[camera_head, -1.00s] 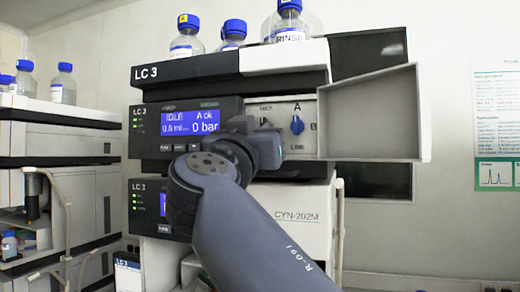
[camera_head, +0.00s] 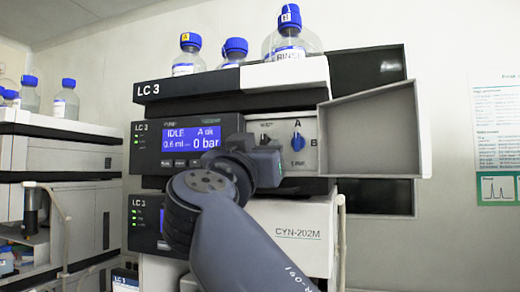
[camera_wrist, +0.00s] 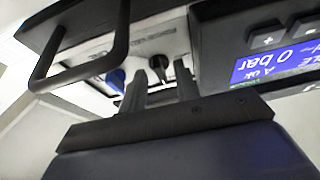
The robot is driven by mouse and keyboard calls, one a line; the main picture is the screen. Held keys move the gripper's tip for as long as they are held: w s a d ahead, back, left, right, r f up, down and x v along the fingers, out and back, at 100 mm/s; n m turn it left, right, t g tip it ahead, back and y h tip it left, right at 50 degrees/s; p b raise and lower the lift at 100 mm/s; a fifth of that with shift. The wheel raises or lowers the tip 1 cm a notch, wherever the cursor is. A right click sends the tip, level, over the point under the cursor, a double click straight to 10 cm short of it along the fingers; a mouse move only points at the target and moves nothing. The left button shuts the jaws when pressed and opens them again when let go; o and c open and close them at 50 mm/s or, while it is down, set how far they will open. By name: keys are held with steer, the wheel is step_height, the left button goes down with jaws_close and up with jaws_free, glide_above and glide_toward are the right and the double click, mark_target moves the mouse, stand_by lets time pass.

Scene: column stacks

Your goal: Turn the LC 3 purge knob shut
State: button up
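On LC 3's pump module, a white panel right of the blue screen (camera_head: 191,138) carries two knobs.
A grey cover (camera_head: 372,130) stands open at the panel's right. A dark bar handle (camera_wrist: 105,60) crosses the wrist view's left side. Blue-capped bottles (camera_head: 288,40) stand on top of LC 3. A second instrument stack (camera_head: 60,150) is at the left.

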steer(key=b+v, duration=0.3)
steer(key=v, duration=0.7)
steer(key=shift+s+f+b, duration=0.2)
steer(key=shift+b, duration=0.15)
steer(key=shift+a, duration=0.1)
steer(key=p+x, duration=0.4)
steer(key=x, duration=0.7)
steer(key=shift+r, duration=0.15)
steer(key=shift+s+p, duration=0.1)
steer(key=shift+p, duration=0.2)
steer(key=shift+s+f+b, duration=0.1)
steer(key=shift+f+b, duration=0.15)
steer(key=shift+b, duration=0.15)
